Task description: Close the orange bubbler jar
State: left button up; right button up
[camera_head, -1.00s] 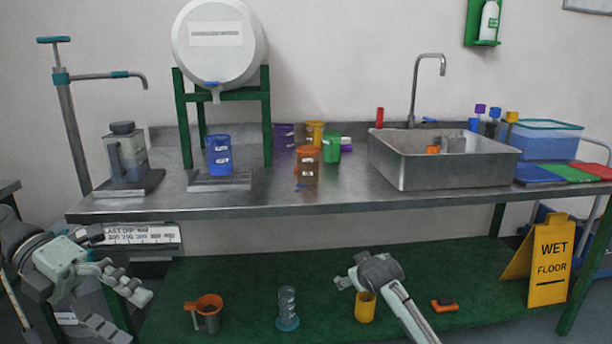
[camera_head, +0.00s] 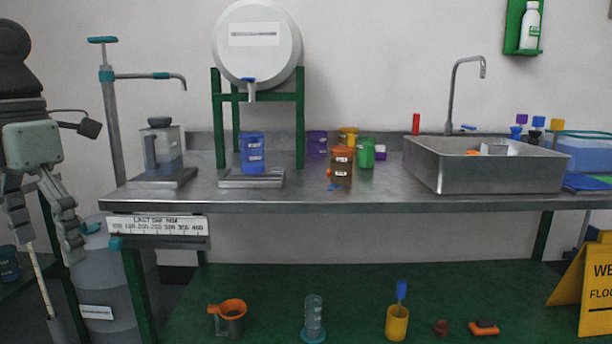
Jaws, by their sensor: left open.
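The orange bubbler jar (camera_head: 341,168) stands upright on the steel counter, right of the drum stand and in front of the yellow and green jars. Its upper part is bright orange and its body looks brown with white labels. Whether its top is open or covered is too small to tell. A small orange bit at its left side touches or nearly touches it. My left gripper (camera_head: 46,238) hangs at the far left with its fingers apart and pointing down. It is empty and well away from the jar. My right gripper is out of view.
A blue jar (camera_head: 252,153) stands on a tray under the drum (camera_head: 257,43). Purple (camera_head: 317,143), yellow (camera_head: 348,134) and green (camera_head: 365,154) jars are behind. A sink (camera_head: 487,170) is at right. The shelf below holds an orange-rimmed jug (camera_head: 229,318) and a yellow cup (camera_head: 396,323).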

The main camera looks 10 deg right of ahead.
aim_at(342, 162)
jog(key=l+z, duration=0.1)
jog(key=z, duration=0.3)
jog(key=i+z, duration=0.1)
jog(key=z, duration=0.25)
jog(key=i+z, duration=0.1)
jog(key=z, duration=0.3)
jog(key=i+l+z, duration=0.2)
jog(key=i, duration=0.3)
jog(key=i+z, duration=0.2)
jog(key=i, duration=0.3)
jog(key=i+u, duration=0.75)
jog(key=i+j, duration=0.1)
jog(key=j, duration=0.2)
jog(key=i+j, duration=0.1)
jog(key=j, duration=0.2)
